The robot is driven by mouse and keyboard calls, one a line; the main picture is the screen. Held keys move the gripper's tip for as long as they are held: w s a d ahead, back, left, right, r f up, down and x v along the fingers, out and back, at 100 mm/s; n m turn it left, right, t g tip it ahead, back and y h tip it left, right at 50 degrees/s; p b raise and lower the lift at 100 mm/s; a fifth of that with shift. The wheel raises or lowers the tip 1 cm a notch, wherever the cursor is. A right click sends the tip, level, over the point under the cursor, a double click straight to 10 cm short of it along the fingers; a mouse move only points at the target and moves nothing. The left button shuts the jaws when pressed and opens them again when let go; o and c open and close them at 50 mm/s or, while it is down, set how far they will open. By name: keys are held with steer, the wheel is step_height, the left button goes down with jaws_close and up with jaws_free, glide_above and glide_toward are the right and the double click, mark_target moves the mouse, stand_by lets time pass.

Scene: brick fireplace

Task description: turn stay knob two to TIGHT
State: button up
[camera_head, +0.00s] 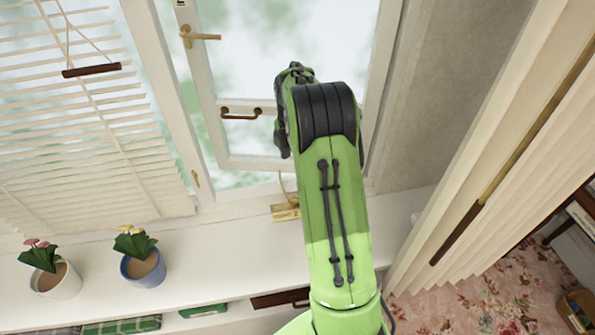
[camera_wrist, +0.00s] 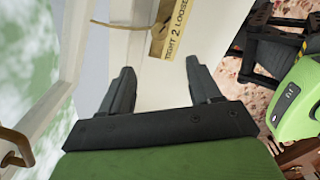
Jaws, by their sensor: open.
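A brass plate (camera_wrist: 171,40) lettered TIGHT 2 LOOSE lies on the white sill in the wrist view. A thin brass stay arm (camera_wrist: 118,25) runs left from it. The plate (camera_head: 286,212) and the upright-looking end of the stay (camera_head: 284,189) also show in the head view, partly beside my arm. My gripper (camera_wrist: 163,85) is open and empty, its two dark fingers apart over the sill, short of the plate in the wrist view. In the head view my arm mostly hides the gripper.
The open window sash (camera_head: 208,100) has a brass handle (camera_head: 200,36) and a bar handle (camera_head: 240,113). Two flowerpots (camera_head: 142,267) (camera_head: 55,279) stand on the sill at left, below a white blind (camera_head: 85,130). A pale curtain (camera_head: 500,170) hangs at right.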

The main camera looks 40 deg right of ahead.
mark_target(293, 197)
step_height(293, 197, down, 16)
steer(key=shift+r, duration=0.15)
stand_by(0.3)
steer(key=c, duration=1)
steer(key=shift+b, duration=0.35)
steer(key=shift+c, duration=0.2)
